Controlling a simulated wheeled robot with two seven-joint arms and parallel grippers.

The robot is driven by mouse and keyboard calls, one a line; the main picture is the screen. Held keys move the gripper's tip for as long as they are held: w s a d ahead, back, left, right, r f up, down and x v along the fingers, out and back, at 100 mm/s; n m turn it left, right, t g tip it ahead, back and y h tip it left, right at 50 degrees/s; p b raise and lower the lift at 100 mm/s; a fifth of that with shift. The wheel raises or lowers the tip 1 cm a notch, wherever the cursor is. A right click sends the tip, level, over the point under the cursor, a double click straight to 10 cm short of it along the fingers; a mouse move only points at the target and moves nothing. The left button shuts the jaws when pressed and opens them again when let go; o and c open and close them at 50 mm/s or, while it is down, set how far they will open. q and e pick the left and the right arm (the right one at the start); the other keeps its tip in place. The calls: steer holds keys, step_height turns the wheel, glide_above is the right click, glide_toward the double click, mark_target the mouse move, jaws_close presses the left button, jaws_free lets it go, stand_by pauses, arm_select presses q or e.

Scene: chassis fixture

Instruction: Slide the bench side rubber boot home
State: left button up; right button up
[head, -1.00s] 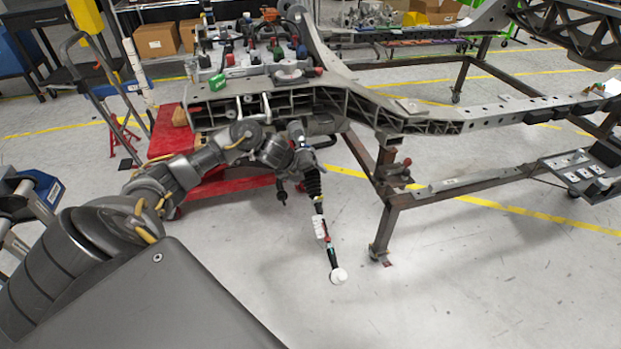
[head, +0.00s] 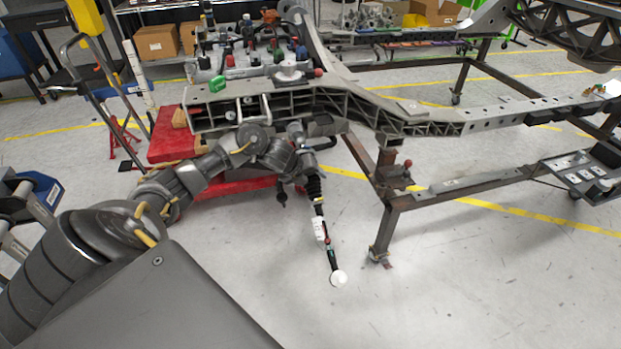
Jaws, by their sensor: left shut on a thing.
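A slim steering rod (head: 319,229) with white and black sections hangs down at a slant below the chassis corner. It ends in a white round tip (head: 338,278) above the floor. A black ribbed rubber boot (head: 314,187) sits around the upper part of the rod. My left gripper (head: 303,166) is at the top of this boot, under the chassis frame (head: 345,103). It is shut on the boot, as far as I can see; the fingertips are small and partly hidden by my wrist. My right gripper is out of view.
A brown steel stand (head: 392,215) carries the frame just right of the rod. A red cart (head: 230,185) stands behind my left forearm. A blue-handled trolley (head: 40,190) is at the far left. The floor around the rod's lower end is clear.

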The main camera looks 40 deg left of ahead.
arm_select(q)
steer(key=a, duration=0.1)
steer(key=w+a+r, duration=0.1)
steer(key=shift+w+a+r, duration=0.35)
steer(key=shift+a, duration=0.05)
steer(key=shift+w+a, duration=0.15)
steer(key=shift+w, duration=0.05)
steer(key=o, duration=1.4)
steer(key=shift+c, duration=0.2)
steer(key=shift+s, duration=0.1)
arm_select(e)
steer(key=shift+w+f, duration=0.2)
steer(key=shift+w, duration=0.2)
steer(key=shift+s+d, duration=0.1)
arm_select(q)
steer(key=shift+s+r, duration=0.15)
steer(key=shift+r, duration=0.15)
steer(key=p+v, duration=0.1)
steer(key=v, duration=0.9)
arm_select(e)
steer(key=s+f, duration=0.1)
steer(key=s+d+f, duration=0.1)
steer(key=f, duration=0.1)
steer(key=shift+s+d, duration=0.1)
